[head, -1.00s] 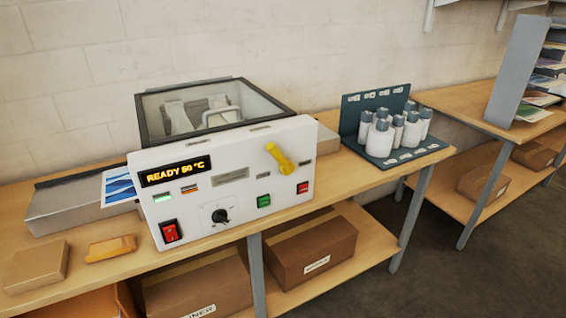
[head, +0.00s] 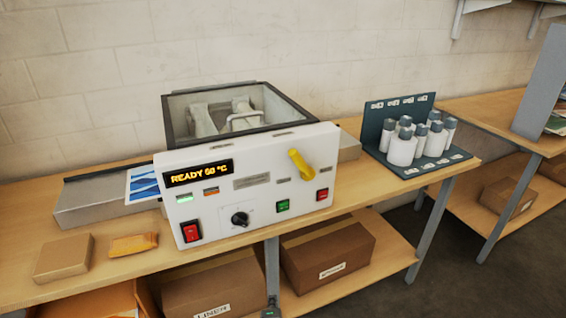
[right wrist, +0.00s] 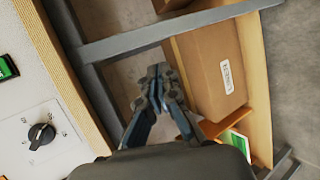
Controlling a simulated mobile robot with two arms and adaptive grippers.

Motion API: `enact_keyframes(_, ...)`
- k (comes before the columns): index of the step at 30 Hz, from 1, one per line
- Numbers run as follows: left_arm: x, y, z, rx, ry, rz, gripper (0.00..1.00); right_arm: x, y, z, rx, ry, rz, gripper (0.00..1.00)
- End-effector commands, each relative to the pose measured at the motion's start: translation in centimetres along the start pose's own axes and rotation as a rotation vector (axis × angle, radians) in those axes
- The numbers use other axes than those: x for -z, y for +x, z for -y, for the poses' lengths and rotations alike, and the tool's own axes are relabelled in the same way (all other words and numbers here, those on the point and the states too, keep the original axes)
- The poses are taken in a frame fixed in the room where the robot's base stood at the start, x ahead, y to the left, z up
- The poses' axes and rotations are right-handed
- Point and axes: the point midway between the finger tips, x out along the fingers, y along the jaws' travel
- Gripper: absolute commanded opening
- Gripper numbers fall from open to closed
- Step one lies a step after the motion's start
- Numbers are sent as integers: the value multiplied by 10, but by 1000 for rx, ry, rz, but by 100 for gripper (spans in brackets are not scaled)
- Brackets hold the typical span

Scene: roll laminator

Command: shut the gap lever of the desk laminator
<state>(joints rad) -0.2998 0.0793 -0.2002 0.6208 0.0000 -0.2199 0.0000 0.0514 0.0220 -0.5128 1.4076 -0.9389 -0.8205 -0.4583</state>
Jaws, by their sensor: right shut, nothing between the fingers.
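The desk laminator (head: 245,195) stands on the bench in the head view, with a white front panel and a lit display reading READY 60 °C. Its yellow gap lever (head: 301,165) sits at the panel's upper right, slanting from upper left to lower right. The lever is outside the right wrist view. My right gripper (head: 271,310) just shows at the bottom edge of the head view, below and in front of the panel, apart from the lever. In the right wrist view its fingers (right wrist: 157,88) are together and empty. My left gripper is in neither view.
A black dial (head: 240,218), a red switch (head: 191,231) and green and red buttons sit on the panel. A rack of bottles (head: 403,150) stands right of the laminator. Cartons (head: 328,255) fill the shelf below. Bench legs (head: 272,265) stand near my right gripper.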

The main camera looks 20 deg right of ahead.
Motion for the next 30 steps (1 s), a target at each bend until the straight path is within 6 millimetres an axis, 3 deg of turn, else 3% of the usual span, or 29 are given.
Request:
enact_keyframes(1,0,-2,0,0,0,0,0,5,-10,-49,-93,-33,19,0)
enact_keyframes(3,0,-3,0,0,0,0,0,6,-28,-107,-213,-81,62,0)
enact_keyframes(6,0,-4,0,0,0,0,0,3,-61,-180,-367,-123,137,0)
enact_keyframes(9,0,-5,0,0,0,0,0,-4,-97,-236,-491,-140,211,0)
enact_keyframes(12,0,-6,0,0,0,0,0,-12,-126,-273,-577,-143,272,0)
enact_keyframes(15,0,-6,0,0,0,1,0,-18,-146,-294,-629,-138,313,0)
enact_keyframes(18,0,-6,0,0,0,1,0,-21,-155,-302,-650,-137,333,0)
enact_keyframes(30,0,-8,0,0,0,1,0,-23,-155,-306,-654,-137,336,0)
